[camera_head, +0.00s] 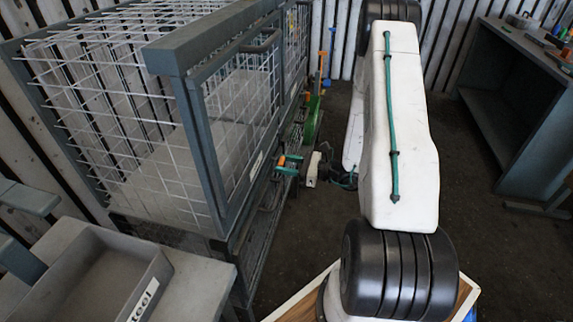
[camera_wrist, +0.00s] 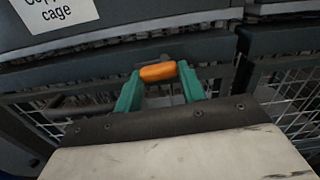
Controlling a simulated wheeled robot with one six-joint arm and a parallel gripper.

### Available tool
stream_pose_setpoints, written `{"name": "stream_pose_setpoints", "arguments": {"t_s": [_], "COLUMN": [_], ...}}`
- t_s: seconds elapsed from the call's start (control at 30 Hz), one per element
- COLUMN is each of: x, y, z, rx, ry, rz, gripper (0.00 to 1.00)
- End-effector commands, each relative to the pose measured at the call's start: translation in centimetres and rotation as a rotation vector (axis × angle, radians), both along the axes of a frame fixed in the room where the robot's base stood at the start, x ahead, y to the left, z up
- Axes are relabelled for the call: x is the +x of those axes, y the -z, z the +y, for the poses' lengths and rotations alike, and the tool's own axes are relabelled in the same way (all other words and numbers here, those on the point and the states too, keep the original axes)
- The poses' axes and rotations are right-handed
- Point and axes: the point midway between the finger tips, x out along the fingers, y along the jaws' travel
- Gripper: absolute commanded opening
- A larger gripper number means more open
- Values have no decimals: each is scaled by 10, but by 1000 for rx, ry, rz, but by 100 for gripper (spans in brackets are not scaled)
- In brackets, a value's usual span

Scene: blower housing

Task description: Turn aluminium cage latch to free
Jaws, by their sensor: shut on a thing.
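A grey-framed wire mesh cage (camera_head: 190,62) stands at left in the head view. An orange latch handle (camera_wrist: 158,72) sits on the cage front in the wrist view, and it also shows in the head view (camera_head: 281,160). My gripper (camera_wrist: 160,80) has its green fingers on either side of the handle, shut on it. In the head view my gripper (camera_head: 289,165) reaches the cage's front side. The latch's base is hidden.
A grey workbench (camera_head: 535,110) with small items stands at right. Dark floor (camera_head: 475,185) is clear at right.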

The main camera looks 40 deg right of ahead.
Motion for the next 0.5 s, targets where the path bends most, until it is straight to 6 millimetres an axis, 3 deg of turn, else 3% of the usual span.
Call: {"name": "stream_pose_setpoints", "arguments": {"t_s": [0.5], "x": [-1], "y": [0], "z": [0], "rx": [75], "ry": [1], "rz": [60], "gripper": [17]}}
